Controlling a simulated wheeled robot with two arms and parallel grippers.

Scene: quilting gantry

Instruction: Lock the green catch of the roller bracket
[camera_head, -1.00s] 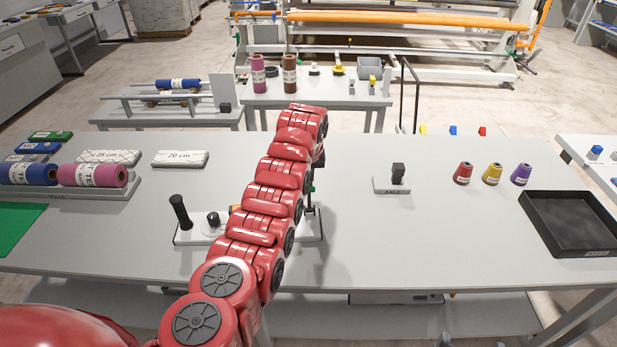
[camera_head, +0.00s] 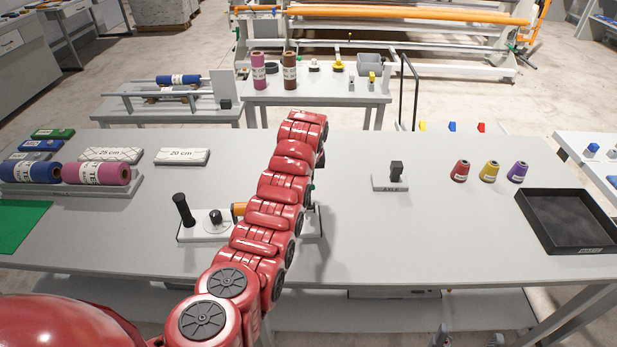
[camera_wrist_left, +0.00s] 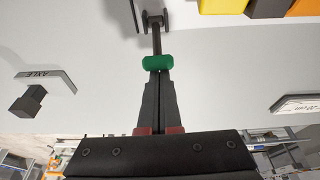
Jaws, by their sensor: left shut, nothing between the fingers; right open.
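The roller bracket has a white base (camera_head: 205,236) on the table, with a black handle, a dark round knob and an orange part. My left arm covers much of it. The green catch (camera_wrist_left: 158,62) shows in the left wrist view on a dark stem. A sliver of green (camera_head: 311,187) shows beside my arm in the head view. My left gripper (camera_wrist_left: 159,76) is shut and empty, its tips right at the green catch; I cannot tell if they touch. In the head view it is hidden behind my arm. My right gripper (camera_head: 468,338) is open, barely showing at the bottom edge.
An axle stand (camera_head: 390,183), several thread cones (camera_head: 489,172) and a black tray (camera_head: 568,221) stand to the right. Blue and pink rolls (camera_head: 97,173) lie at the left, with labelled white blocks (camera_head: 182,156) behind. The table front right of my left arm is clear.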

